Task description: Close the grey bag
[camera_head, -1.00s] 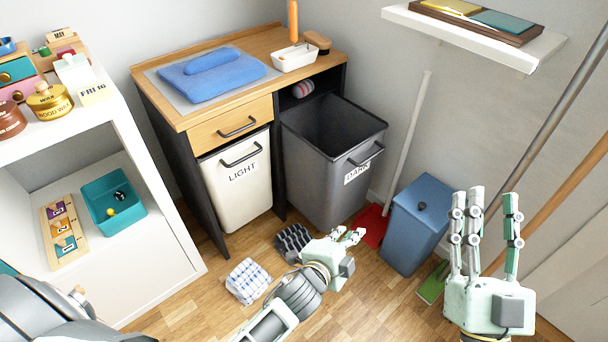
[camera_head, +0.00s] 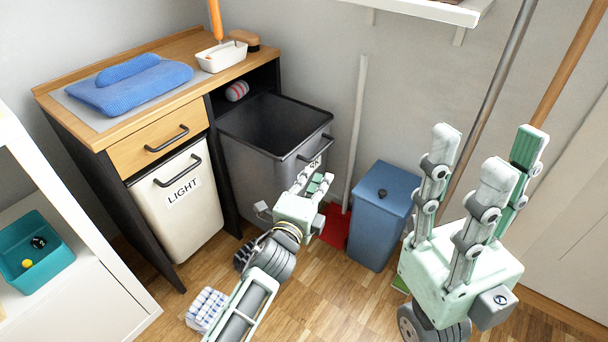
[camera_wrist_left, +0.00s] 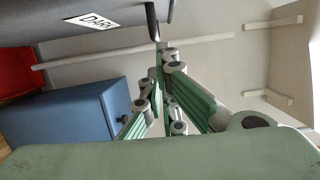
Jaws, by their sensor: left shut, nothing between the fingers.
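The grey bag is the dark grey pull-out bin labelled DARK (camera_head: 265,124). It stands pulled out from the cabinet, its open top showing, with a dark handle (camera_head: 315,150) on its front. The label shows in the left wrist view (camera_wrist_left: 93,20). My left gripper (camera_head: 314,180) is shut and empty, in front of the bin's front face below the handle. In the left wrist view its fingertips (camera_wrist_left: 160,62) are close to the handle's bar (camera_wrist_left: 152,22); I cannot tell whether they touch. My right gripper (camera_head: 490,150) is open and empty, raised at the right.
A blue lidded bin (camera_head: 382,225) stands right of the grey bin, with a red dustpan (camera_head: 336,228) between. The white LIGHT bin (camera_head: 180,215) is shut in the cabinet. A checked cloth (camera_head: 206,308) lies on the floor. A white shelf unit (camera_head: 95,285) stands left.

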